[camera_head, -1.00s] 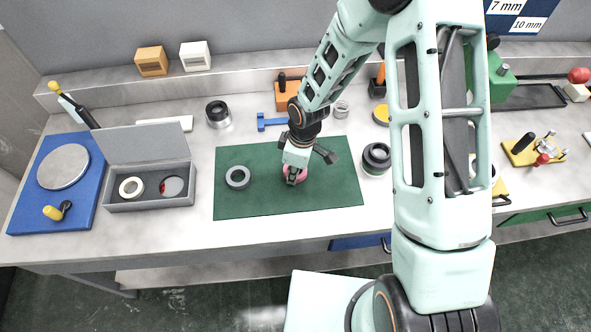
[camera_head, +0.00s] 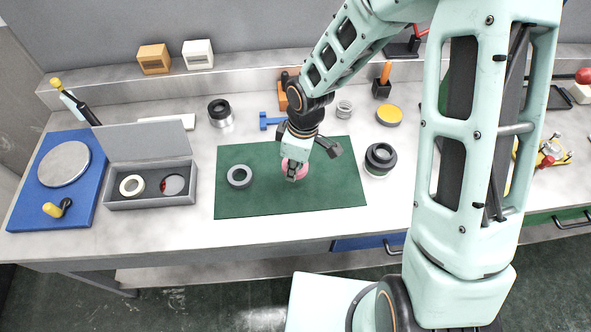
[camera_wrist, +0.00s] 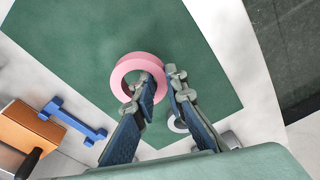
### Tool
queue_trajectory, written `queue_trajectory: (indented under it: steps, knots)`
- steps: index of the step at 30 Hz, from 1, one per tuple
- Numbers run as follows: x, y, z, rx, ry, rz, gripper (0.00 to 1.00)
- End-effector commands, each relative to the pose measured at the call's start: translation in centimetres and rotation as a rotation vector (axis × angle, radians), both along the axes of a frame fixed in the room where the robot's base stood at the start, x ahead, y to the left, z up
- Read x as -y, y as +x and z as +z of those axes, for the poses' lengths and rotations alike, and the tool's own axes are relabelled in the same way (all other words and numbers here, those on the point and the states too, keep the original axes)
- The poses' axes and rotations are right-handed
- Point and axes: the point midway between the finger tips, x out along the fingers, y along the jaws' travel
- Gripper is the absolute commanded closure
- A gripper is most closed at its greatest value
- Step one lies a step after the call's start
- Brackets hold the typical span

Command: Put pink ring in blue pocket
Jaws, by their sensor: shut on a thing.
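The pink ring (camera_head: 302,166) is at my gripper (camera_head: 295,174), over the right half of the green mat (camera_head: 335,190). In the wrist view, my gripper (camera_wrist: 160,88) is shut on the wall of the pink ring (camera_wrist: 122,72), with one finger in its hole and the other outside. The ring seems a little above the mat; the exact gap is hard to tell. An open grey case (camera_head: 150,202) stands left of the mat, with a cream ring (camera_head: 122,188) and a grey disc with red beside it (camera_head: 173,185) inside. I cannot make out a blue pocket.
A black-and-silver cylinder (camera_head: 220,117), blue bar (camera_head: 268,121) and black ring stack (camera_head: 379,160) stand around the mat. The case's raised lid (camera_head: 146,142) is behind its tray. A blue board (camera_head: 30,205) lies far left.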

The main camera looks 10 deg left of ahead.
Motion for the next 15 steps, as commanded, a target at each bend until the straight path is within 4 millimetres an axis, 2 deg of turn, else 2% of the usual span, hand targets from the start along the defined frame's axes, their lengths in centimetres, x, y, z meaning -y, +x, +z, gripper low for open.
queue_trajectory:
  steps: [4, 9, 15]
  knots:
    - [-0.1, -2.3, 3.0, 0.005, -0.001, -0.001, 1.0]
    - [-0.4, -6.1, 4.5, 0.003, -0.001, 0.002, 1.0]
    - [-0.6, -9.2, 5.9, 0.002, -0.001, 0.0, 1.0]
